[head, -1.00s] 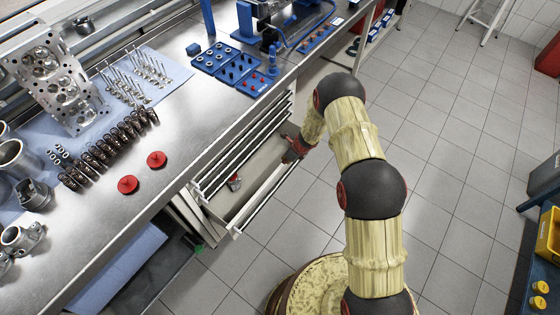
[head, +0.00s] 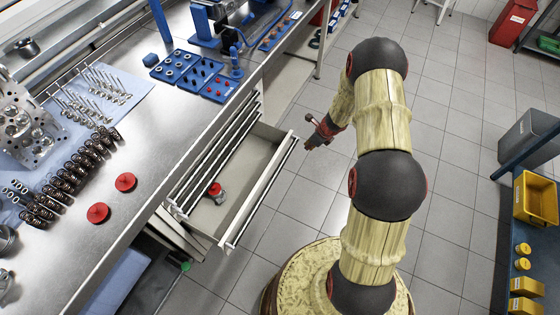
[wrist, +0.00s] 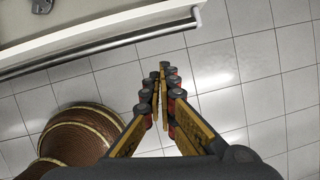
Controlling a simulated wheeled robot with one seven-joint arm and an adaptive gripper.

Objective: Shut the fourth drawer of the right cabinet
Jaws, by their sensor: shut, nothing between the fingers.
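The cabinet under the workbench has one drawer (head: 262,205) pulled well out, below several shut drawers (head: 222,150). In the wrist view the open drawer's front edge with its rail (wrist: 110,47) runs across the top left. A small part with a red cap (head: 216,192) lies inside the open drawer. My gripper (head: 309,147) is just outside the drawer's front, near its far right end, apart from it. In the wrist view my gripper (wrist: 162,72) is shut and empty, over the floor.
The steel workbench (head: 150,165) holds springs, valves, two red discs and blue trays (head: 195,75). Tiled floor (head: 440,150) is clear to the right of the drawer. A blue stand with yellow bins (head: 535,197) is at the far right. A red bin (head: 512,22) stands at the back.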

